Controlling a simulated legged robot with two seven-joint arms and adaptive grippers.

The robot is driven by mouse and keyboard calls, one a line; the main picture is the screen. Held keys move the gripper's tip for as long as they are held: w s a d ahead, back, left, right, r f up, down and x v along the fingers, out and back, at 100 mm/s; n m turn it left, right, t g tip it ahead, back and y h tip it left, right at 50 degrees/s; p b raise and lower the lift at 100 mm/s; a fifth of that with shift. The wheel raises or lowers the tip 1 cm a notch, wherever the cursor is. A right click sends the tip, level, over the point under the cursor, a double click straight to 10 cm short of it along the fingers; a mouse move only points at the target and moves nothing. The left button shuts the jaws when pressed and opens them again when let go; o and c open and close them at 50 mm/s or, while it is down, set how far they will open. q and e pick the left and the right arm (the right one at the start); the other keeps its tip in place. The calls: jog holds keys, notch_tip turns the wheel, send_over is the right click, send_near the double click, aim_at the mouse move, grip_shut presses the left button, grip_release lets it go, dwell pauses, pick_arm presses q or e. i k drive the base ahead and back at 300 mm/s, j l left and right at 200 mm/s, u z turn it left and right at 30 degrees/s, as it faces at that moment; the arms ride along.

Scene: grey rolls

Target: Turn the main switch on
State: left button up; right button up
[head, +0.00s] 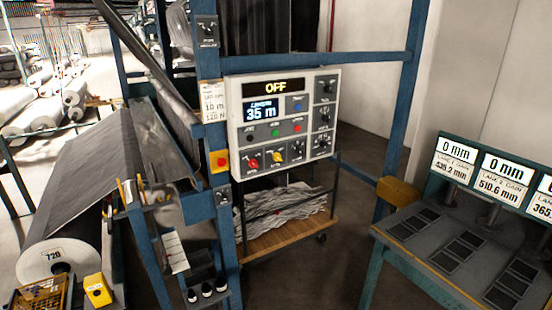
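A light grey control panel (236,140) is fixed to the blue frame in the middle of the head view. Its top display (276,87) reads OFF, and a smaller display (261,111) reads 35 m. It carries small coloured buttons, a red knob (253,162), a yellow knob (278,156) and several dark rotary knobs. A red-and-yellow switch (220,161) sits on the blue post left of the panel. A dark switch box (207,31) is higher on that post. Labels are too small to tell which is the main switch. Neither gripper is in view.
A large grey roll (55,257) marked 720 lies at left. A wooden-decked cart (285,236) with crumpled sheets stands below the panel. A bench (445,242) with several displays, two showing 0 mm, is at right. Open floor lies between cart and bench.

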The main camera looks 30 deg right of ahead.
aim_at(253, 163)
jog(key=i+l, duration=0.2)
jog(key=l, duration=0.15)
jog(key=i+l, duration=0.25)
jog(key=l, duration=0.15)
jog(key=i+l, duration=0.2)
jog(key=l, duration=0.15)
jog(key=i+l, duration=0.2)
jog(key=l, duration=0.15)
